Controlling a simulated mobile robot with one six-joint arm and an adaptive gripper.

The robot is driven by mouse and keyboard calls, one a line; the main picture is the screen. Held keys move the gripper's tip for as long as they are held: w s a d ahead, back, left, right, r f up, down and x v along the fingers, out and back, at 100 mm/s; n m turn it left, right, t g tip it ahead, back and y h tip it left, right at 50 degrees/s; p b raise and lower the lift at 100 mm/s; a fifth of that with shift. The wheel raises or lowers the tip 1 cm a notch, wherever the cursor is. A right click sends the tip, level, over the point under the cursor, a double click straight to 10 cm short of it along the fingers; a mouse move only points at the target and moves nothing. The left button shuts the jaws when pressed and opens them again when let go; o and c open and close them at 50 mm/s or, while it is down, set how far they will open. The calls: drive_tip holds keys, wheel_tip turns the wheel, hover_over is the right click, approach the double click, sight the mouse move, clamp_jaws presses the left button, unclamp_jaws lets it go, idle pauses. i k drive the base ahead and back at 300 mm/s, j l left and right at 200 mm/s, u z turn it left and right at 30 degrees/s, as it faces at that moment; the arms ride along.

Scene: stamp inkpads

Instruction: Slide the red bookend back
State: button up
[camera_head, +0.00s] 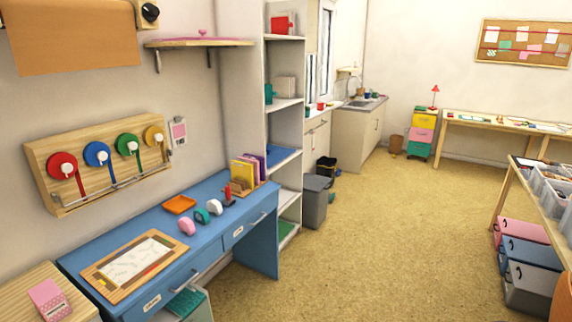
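A red block-like thing (281,25) stands on the upper shelf of the tall white shelf unit (256,110), near the top centre of the view. It looks like the red bookend, but it is too small to tell its exact shape. My gripper is not in view.
A teal piece (268,93) and a pale box (284,86) stand on a lower shelf. A blue desk (215,238) with tape rolls, an orange tray (180,204) and a file holder stands in front. Grey bins (314,203) stand right of the shelves. The floor (400,240) is open.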

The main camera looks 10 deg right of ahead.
sight(280, 26)
drive_tip(key=i+l+z, duration=0.4)
drive_tip(key=i, duration=0.55)
drive_tip(key=i+z, duration=0.4)
drive_tip(key=i, duration=0.55)
